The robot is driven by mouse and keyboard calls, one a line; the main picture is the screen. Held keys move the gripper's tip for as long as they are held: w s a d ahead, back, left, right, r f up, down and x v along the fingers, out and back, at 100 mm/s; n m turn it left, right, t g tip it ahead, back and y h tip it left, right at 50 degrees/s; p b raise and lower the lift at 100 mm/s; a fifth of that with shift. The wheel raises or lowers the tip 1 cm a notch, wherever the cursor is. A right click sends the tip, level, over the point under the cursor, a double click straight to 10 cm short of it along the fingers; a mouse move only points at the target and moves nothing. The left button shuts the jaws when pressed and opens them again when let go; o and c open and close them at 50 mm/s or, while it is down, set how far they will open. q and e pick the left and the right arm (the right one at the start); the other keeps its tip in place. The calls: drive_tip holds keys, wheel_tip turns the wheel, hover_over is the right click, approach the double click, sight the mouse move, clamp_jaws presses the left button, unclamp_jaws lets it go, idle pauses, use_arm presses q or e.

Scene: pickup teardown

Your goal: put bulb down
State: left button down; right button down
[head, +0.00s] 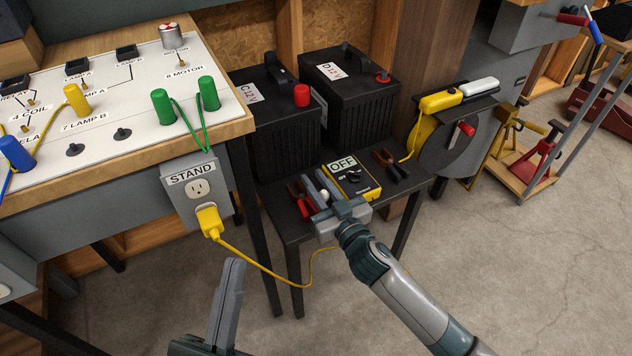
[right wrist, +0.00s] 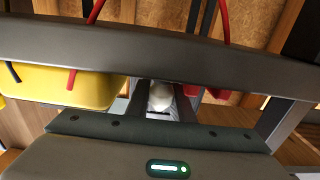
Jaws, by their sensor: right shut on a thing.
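My right gripper (head: 323,190) reaches over the small black table (head: 289,240), beside the yellow tester box (head: 352,178) with the OFF label. It is shut on a small white bulb (head: 324,195), which also shows between the fingers in the right wrist view (right wrist: 160,97). The bulb's lower part is mostly hidden, and I cannot tell whether it touches the table. My left gripper (head: 228,290) is at the bottom of the head view, apart from the table; its fingers overlap, so its opening is unclear.
Red-handled clamps (head: 302,199) lie left of my right gripper, and dark clamps (head: 390,165) lie right of the box. Two black batteries (head: 275,110) stand behind. The wired bench panel (head: 110,110) is at left. Open concrete floor (head: 540,260) is at right.

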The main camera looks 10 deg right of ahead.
drive_tip(key=c, duration=1.8)
unclamp_jaws()
drive_tip(key=shift+c, duration=0.2)
use_arm(q)
drive_tip(key=shift+a+r, duration=0.1)
use_arm(e)
drive_tip(key=shift+s, duration=0.1)
